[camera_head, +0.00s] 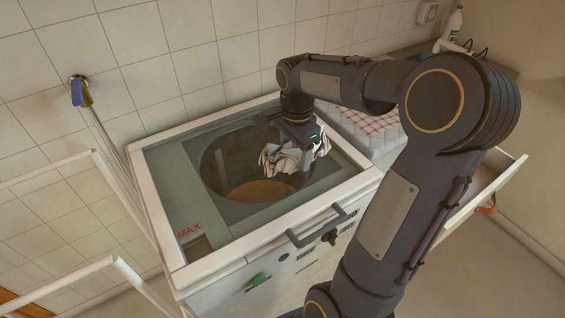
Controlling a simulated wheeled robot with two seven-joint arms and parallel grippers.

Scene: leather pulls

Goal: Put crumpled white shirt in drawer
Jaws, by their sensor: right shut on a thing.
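The crumpled white shirt (287,157) has dark marks or folds and is at the fingers of my right gripper (300,139). My right gripper is shut on it and holds it over the right side of the round tub opening of the washing machine (158,197). A drawer (484,187) with a white front stands pulled out at the right, partly hidden behind my right arm. A brown leather pull (488,208) shows on its front. My left gripper is not in view.
A white bottle (453,24) stands at the back right. White rails (100,168) stand at the left. The machine's front has a handle (318,228) and knobs.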

